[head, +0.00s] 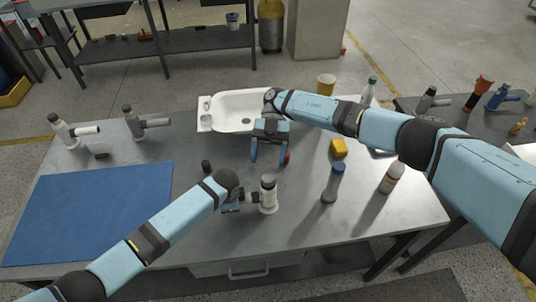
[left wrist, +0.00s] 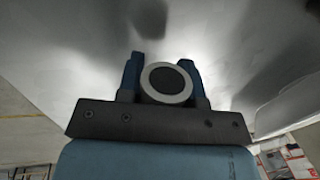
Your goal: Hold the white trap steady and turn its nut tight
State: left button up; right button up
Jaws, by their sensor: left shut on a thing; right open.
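A white trap (head: 268,196) stands upright near the front middle of the table in the head view, with a dark band around its upper part, perhaps the nut. My left gripper (head: 241,200) is shut on its side pipe from the left. In the left wrist view a round pipe end (left wrist: 166,83), a pale ring with a dark centre, sits between the fingers. My right gripper (head: 269,160) points down, open and empty, behind the trap and apart from it.
A white tub shell (head: 240,96) lies behind my right gripper. Two other traps, one white (head: 63,131) and one grey (head: 131,122), stand at the back left. A blue mat (head: 90,212) covers the left.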

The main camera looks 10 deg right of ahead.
dwell(0.3)
pick_arm(q)
jog(key=o, duration=1.1)
